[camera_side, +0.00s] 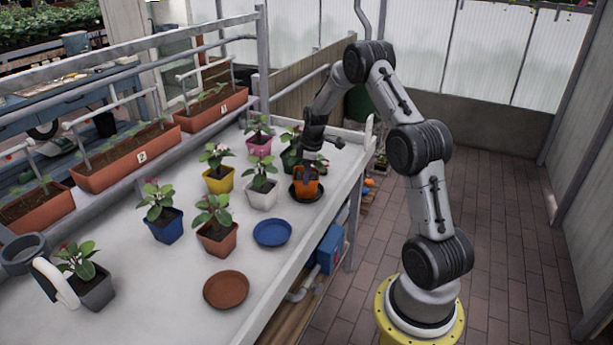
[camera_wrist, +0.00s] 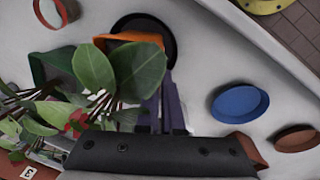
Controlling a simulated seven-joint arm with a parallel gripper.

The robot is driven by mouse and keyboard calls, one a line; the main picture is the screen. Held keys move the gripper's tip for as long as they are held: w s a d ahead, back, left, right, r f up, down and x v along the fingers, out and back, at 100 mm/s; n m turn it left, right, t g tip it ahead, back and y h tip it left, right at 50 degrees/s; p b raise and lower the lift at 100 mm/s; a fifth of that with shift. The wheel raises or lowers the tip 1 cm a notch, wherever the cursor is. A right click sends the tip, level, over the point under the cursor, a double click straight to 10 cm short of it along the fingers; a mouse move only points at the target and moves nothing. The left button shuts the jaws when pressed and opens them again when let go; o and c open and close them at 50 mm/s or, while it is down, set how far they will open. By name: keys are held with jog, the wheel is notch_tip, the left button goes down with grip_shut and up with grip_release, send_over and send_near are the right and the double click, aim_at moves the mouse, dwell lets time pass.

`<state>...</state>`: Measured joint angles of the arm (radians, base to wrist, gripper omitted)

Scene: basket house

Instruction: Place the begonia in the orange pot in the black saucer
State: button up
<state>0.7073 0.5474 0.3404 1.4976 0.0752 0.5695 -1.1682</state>
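The orange pot (camera_side: 306,184) is at the black saucer (camera_side: 293,193), near the right edge of the table. It stands in the saucer or just above it; I cannot tell which. In the wrist view the orange pot (camera_wrist: 128,39) overlaps the black saucer (camera_wrist: 146,20), and large green leaves of its begonia (camera_wrist: 138,70) cover much of the pot. My gripper (camera_side: 314,164) is at the top of the pot. Its narrow dark fingers (camera_wrist: 165,100) lie close together beside the leaves. Their contact with the pot is hidden.
Close by stand a white pot (camera_side: 262,195), a pink pot (camera_side: 258,146) and a green pot (camera_side: 289,157). A yellow pot, a blue pot and a terracotta pot stand further left. The blue saucer (camera_side: 272,232) and terracotta saucer (camera_side: 226,289) are empty. Long planters line the left side.

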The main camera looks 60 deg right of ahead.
jog(key=o, duration=0.4)
notch_tip(320, 180, up, 12)
jog(key=s+a, duration=0.1)
jog(key=s, duration=0.1)
jog(key=s+a+r, duration=0.1)
jog(key=a+r, duration=0.6)
jog(key=a, duration=0.3)
jog(key=s+a+r+m+t, duration=0.2)
jog(key=s+a+r, duration=0.2)
jog(key=a, duration=0.5)
jog(key=s+a+m+t+y, duration=0.1)
jog(key=s+a+m, duration=0.1)
jog(key=s+a, duration=1.1)
jog(key=s, duration=0.3)
jog(key=shift+s+f+m+t, duration=0.15)
jog(key=shift+s+m+t, duration=0.15)
